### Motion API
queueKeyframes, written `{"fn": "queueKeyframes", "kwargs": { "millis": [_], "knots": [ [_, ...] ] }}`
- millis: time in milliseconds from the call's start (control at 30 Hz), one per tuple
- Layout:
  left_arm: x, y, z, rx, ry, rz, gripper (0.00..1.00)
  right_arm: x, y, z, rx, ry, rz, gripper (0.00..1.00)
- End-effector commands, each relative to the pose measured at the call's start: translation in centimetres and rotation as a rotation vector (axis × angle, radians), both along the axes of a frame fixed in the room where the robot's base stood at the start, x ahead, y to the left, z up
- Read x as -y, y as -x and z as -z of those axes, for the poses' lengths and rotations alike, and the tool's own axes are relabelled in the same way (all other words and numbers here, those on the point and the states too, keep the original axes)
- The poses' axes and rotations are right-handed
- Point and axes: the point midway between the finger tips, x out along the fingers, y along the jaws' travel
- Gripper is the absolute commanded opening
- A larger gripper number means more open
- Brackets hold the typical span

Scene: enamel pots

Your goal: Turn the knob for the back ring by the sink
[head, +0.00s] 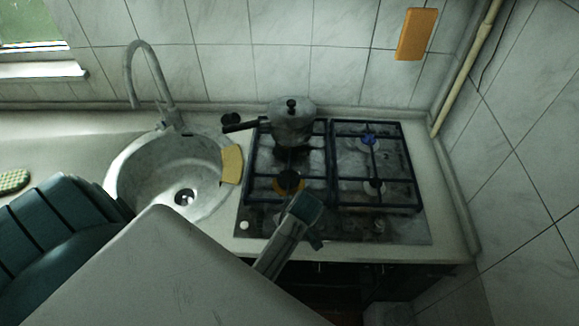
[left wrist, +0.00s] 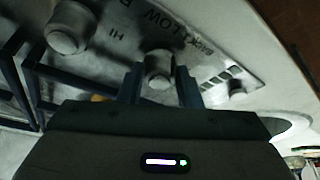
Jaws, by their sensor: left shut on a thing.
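My left gripper (head: 316,241) reaches down to the front control panel of the stove in the head view. In the left wrist view its two fingers (left wrist: 160,88) are shut on a round grey knob (left wrist: 158,66), one finger on each side. Printed lettering beside this knob is partly readable, with "LOW" and "HI". In the head view the held knob is hidden by the gripper. The back ring by the sink is under a metal pot (head: 292,122) with a black lid knob and dark handle. My right gripper is not in view.
Other knobs flank the held one: a larger-looking one (left wrist: 70,28) and one toward the sink (left wrist: 238,88). The sink (head: 128,170) with a tall tap is left of the stove, a yellow cloth (head: 232,164) on its rim. The back right ring (head: 368,140) looks blue.

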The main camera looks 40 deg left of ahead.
Motion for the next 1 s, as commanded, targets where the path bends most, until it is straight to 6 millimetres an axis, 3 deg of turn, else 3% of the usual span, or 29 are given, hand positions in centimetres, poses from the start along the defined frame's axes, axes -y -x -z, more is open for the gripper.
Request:
{"fn": "queueKeyframes", "kwargs": {
  "millis": [400,1000],
  "knots": [
    [-0.04,-0.34,-0.20,0.006,-0.002,-0.222,0.09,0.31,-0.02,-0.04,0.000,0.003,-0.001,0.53],
    [-0.05,-0.29,-0.14,0.005,-0.002,-0.266,0.09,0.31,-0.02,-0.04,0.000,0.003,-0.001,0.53]
  ]
}}
